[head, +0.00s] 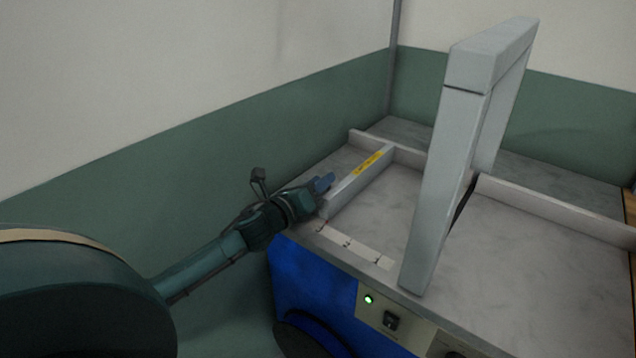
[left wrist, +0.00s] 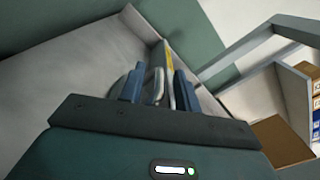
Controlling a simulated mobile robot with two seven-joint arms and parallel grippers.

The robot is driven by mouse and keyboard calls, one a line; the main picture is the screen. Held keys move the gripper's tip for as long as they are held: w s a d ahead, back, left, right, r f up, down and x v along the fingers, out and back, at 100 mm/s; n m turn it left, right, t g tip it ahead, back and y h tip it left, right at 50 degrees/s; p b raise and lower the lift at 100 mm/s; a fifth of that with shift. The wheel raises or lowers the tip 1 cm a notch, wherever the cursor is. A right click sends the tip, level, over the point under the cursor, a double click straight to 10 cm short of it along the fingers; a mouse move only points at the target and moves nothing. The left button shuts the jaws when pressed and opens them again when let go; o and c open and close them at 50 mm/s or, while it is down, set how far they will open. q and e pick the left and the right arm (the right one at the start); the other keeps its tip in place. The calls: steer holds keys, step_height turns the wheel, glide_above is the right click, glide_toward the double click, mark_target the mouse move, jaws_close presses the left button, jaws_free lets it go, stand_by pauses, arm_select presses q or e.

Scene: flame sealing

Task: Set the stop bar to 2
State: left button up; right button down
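The stop bar (head: 350,190) is a grey bar with a yellow label, lying across the marble-like table of the machine near its left side. My left gripper (head: 324,183) is at the bar's near end. In the left wrist view, the two blue fingers of the gripper (left wrist: 160,88) stand apart, with the end of the stop bar (left wrist: 170,72) and a pale loop-shaped part between them. I cannot tell whether either finger touches the bar. A pale scale strip (head: 350,243) runs along the table's front edge, right of the bar's near end; its figures are too small to read.
A tall grey frame (head: 437,190) rises from the table right of the scale. A rail (head: 545,208) runs along the back of the table. The blue machine body (head: 310,285) has a panel with a lit green button (head: 368,299). Green-and-white walls stand close behind.

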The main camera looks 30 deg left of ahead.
arm_select(q)
jaws_close()
steer(key=shift+d, duration=0.1)
stand_by(0.3)
steer(key=d, duration=0.2)
steer(key=d+p, duration=0.1)
steer(key=d, duration=0.4)
steer(key=shift+s+r, duration=0.1)
steer(key=shift+s, duration=0.2)
jaws_free()
